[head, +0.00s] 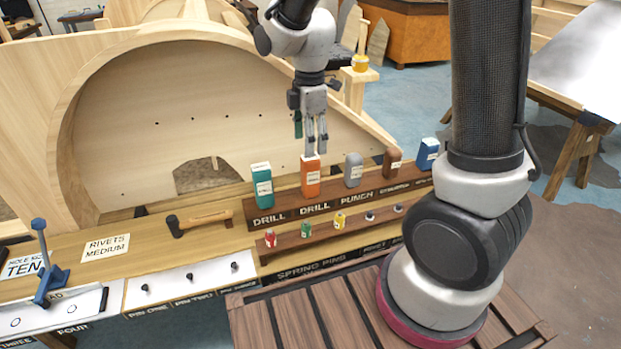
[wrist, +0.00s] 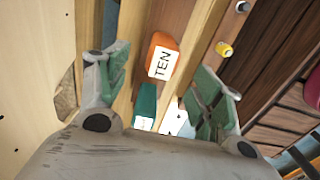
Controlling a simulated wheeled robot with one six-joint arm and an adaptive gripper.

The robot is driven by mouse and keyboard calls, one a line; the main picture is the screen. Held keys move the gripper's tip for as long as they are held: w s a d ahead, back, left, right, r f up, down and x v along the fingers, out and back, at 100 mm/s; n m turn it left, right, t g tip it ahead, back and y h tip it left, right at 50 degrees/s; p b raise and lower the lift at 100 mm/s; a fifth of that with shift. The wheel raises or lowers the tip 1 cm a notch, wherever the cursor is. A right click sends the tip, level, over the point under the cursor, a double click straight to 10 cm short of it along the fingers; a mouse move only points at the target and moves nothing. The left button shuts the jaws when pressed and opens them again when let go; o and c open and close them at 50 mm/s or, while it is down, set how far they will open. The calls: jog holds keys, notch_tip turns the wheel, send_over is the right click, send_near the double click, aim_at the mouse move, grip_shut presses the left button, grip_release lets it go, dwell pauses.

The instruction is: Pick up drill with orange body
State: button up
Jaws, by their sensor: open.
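The drill with the orange body (head: 310,178) stands upright in the wooden rack, above a "DRILL" label. In the wrist view the orange drill (wrist: 163,58) shows its white "TEN" label between my open fingers. My gripper (head: 316,148) is right above the orange drill, pointing down; in the head view its fingertips overlap the drill's top, and I cannot tell whether they touch. It also shows in the wrist view (wrist: 158,95), open, with green finger pads on both sides.
A teal drill (head: 262,186) stands left of the orange one, a grey punch (head: 353,170) to its right, then brown (head: 392,163) and blue (head: 428,154) blocks. A hammer (head: 200,222) lies on the bench to the left. A curved wooden frame (head: 75,100) rises behind.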

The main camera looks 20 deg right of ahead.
aim_at(310, 164)
jog(key=f, duration=0.7)
jog(key=shift+s+f, duration=0.2)
jog(key=c, duration=1.3)
jog(key=shift+r, duration=0.1)
